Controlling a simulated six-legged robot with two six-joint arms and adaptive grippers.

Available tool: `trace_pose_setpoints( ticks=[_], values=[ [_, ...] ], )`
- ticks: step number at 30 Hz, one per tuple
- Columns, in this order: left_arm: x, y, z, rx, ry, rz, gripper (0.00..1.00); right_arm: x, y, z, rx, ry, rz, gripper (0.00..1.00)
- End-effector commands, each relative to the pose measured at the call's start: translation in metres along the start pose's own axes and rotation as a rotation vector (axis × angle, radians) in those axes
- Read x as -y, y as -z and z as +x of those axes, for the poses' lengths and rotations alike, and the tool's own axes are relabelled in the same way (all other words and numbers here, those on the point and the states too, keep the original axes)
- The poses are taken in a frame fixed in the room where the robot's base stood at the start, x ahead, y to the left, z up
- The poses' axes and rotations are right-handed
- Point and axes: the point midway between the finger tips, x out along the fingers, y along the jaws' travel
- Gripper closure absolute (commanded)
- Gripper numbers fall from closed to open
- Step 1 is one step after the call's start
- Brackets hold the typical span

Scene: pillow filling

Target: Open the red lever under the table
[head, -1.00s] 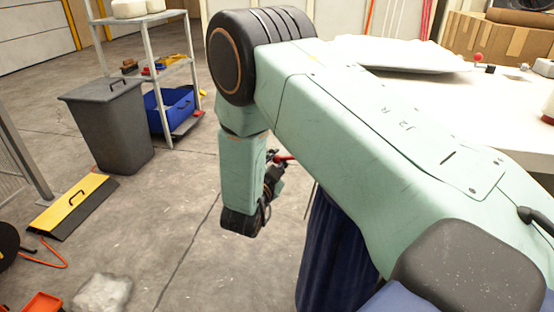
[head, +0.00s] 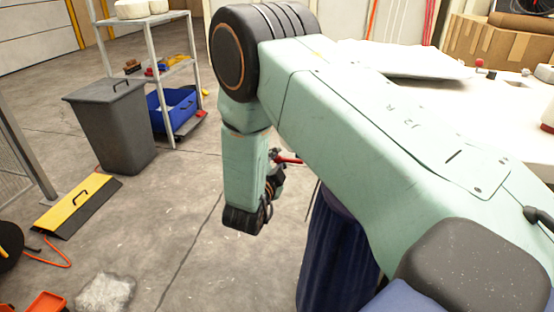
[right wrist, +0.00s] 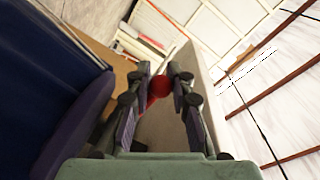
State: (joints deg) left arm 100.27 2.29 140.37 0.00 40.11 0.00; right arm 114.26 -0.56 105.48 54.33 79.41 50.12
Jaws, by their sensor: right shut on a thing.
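The red lever (head: 288,158) shows as a short red piece beside my right gripper, left of the table's hanging blue cloth. My right gripper (head: 275,172) is low under the white table's edge, partly hidden behind my forearm. In the right wrist view, the lever's round red knob (right wrist: 159,86) sits between the two dark fingers of the right gripper (right wrist: 160,92), which is shut on it. The lever's red shaft runs below the knob at a tilt. The lever's mount is hidden. My left gripper is not in view.
The white table (head: 500,112) with small knobs fills the right. Dark blue cloth (head: 338,250) hangs below it; dark blue material (right wrist: 50,80) is close left of the gripper in the wrist view. A grey bin (head: 110,125) and shelf (head: 187,60) stand left.

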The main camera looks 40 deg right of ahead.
Motion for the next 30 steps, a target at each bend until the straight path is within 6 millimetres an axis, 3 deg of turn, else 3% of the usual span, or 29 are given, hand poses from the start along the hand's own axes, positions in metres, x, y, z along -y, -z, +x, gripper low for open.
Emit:
trace_pose_setpoints(
  ticks=[2,3,12,23,30],
  values=[
    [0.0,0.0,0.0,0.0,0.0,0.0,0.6,-0.003,0.003,-0.001,-0.007,-0.006,-0.004,1.0],
    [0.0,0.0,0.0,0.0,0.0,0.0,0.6,-0.003,0.003,-0.001,-0.007,-0.006,-0.005,0.79],
    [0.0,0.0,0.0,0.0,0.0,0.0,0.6,-0.002,0.002,0.0,-0.004,-0.004,-0.003,0.54],
    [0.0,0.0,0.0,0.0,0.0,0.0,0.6,-0.001,0.0,-0.004,-0.001,-0.001,-0.002,0.54],
    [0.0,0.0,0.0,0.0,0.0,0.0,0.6,0.001,-0.001,-0.036,0.002,0.001,-0.006,0.54]
  ],
)
